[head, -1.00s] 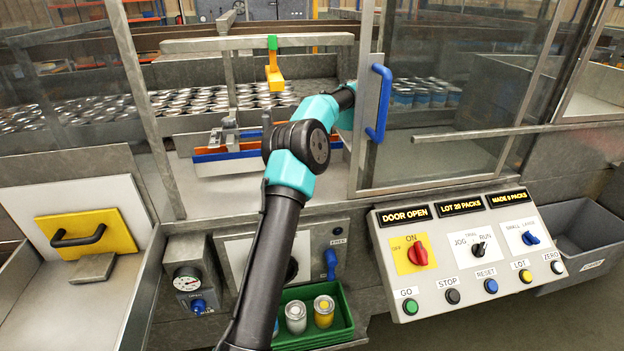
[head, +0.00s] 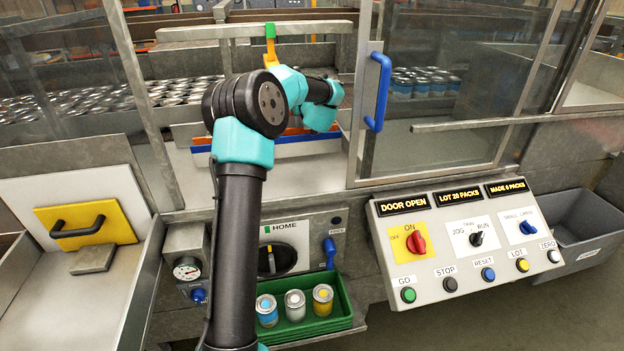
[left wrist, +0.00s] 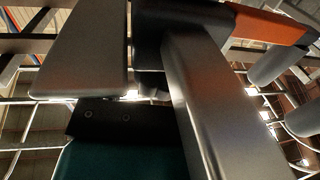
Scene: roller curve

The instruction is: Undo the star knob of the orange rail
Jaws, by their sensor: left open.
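The orange rail (head: 293,131) shows as a thin strip behind the blue rail (head: 290,151), inside the open door of the machine. My left arm reaches in over it, and its wrist hides part of the rails in the head view. My left gripper (left wrist: 148,45) is open in the left wrist view, with its two grey fingers apart. An orange piece (left wrist: 270,24), which looks like the rail, lies just beyond the right finger. A dark part (left wrist: 182,18) sits at the fingertips; I cannot tell if it is the star knob. My right gripper is not in view.
The door frame with its blue handle (head: 378,92) stands close right of my wrist. A yellow hook (head: 271,58) hangs above. A control panel (head: 465,245), a green tray (head: 342,318) with several cans and a yellow plate (head: 85,228) are in front.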

